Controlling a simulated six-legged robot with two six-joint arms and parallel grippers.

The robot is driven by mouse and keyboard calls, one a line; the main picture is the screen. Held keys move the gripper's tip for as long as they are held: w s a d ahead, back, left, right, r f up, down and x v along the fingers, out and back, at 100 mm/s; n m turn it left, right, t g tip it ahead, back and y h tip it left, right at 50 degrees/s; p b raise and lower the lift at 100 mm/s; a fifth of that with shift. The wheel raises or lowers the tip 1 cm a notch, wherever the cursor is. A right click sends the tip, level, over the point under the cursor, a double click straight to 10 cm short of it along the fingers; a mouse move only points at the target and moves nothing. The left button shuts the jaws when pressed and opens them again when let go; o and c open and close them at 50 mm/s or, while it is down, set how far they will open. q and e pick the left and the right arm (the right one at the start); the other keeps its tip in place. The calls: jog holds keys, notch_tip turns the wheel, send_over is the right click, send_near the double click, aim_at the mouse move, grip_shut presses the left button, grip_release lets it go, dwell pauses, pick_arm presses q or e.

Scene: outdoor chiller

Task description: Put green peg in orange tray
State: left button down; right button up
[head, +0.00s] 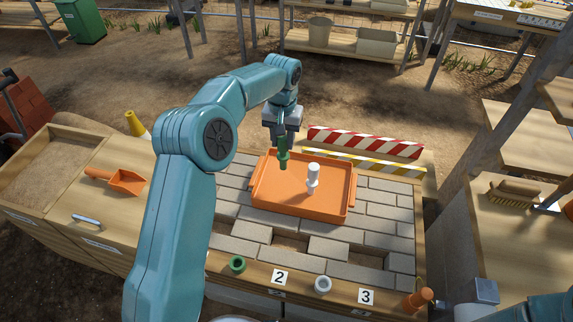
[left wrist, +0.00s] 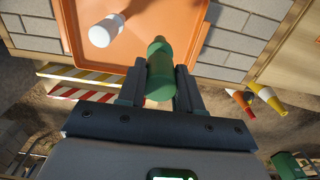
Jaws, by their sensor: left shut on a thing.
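The orange tray (head: 270,195) lies on the grey block surface in the middle of the head view. It also shows at the top of the left wrist view (left wrist: 150,30). A white peg (head: 313,176) stands in the tray; it shows in the left wrist view (left wrist: 105,31) too. My left gripper (head: 283,143) is shut on the green peg (head: 283,158), which hangs near the tray's far left edge. In the left wrist view the green peg (left wrist: 160,68) sits between both fingers. I cannot tell whether its lower end touches the tray. My right gripper is not in view.
A green ring holder (head: 237,265) and a white one (head: 322,285) sit at the near edge beside number labels. An orange peg (head: 417,299) is at the right corner. An orange scoop (head: 118,181) lies left.

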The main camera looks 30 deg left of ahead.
aim_at(284, 156)
pick_arm(q)
notch_tip(284, 156, down, 5)
jog(key=shift+s+d+r, duration=0.1)
jog(key=shift+s, duration=0.05)
notch_tip(284, 156, down, 4)
jog(key=shift+f, duration=0.4)
jog(key=shift+f, duration=0.15)
jog(key=c, duration=0.8)
grip_release()
jog(key=shift+o, duration=0.2)
